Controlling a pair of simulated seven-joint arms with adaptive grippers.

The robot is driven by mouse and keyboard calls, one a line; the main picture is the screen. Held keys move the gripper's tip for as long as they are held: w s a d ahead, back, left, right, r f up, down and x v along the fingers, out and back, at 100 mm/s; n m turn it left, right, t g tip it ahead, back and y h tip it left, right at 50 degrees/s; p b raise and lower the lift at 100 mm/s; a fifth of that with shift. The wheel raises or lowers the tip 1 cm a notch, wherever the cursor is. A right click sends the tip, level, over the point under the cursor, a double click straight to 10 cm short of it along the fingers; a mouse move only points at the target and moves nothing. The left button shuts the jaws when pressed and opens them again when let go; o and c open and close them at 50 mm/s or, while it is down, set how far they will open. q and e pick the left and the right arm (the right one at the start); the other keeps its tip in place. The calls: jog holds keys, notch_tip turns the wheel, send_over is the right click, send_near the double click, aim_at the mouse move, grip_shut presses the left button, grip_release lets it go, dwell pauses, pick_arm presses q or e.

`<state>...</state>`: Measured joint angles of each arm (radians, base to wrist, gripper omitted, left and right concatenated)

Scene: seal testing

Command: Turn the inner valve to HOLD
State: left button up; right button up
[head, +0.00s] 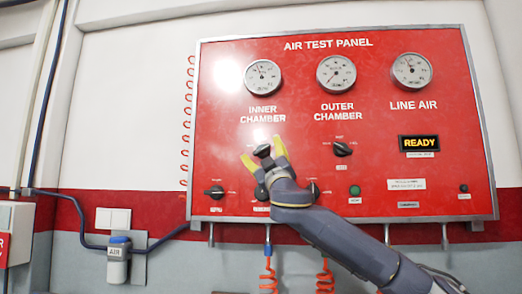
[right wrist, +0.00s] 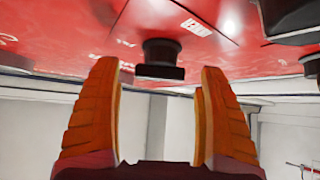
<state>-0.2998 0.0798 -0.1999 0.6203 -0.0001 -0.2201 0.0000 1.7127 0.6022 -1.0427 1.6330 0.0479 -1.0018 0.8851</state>
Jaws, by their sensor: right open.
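The red air test panel (head: 290,120) carries a black inner valve knob (head: 262,151) under the INNER CHAMBER label. My right gripper (head: 264,153) is at this knob, its yellow fingers open, one on each side. In the right wrist view the black knob (right wrist: 160,60) sits between and beyond the open fingers (right wrist: 158,80), with gaps on both sides. I see no contact. The small position words around the inner valve are mostly hidden or too small to read, so I cannot tell its setting. My left gripper is not in view.
The outer valve knob (head: 342,149) sits to the right. Small knobs (head: 214,192) line the lower panel beside a green button (head: 355,190). Three gauges are above. The display (head: 419,143) reads READY. Orange coiled hoses (head: 268,275) hang below the panel.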

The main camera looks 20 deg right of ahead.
jog(key=shift+w+r+y, duration=0.3)
jog(key=shift+w+r, duration=0.35)
jog(key=shift+w, duration=0.15)
jog(key=shift+a, duration=0.1)
jog(key=c, duration=1.2)
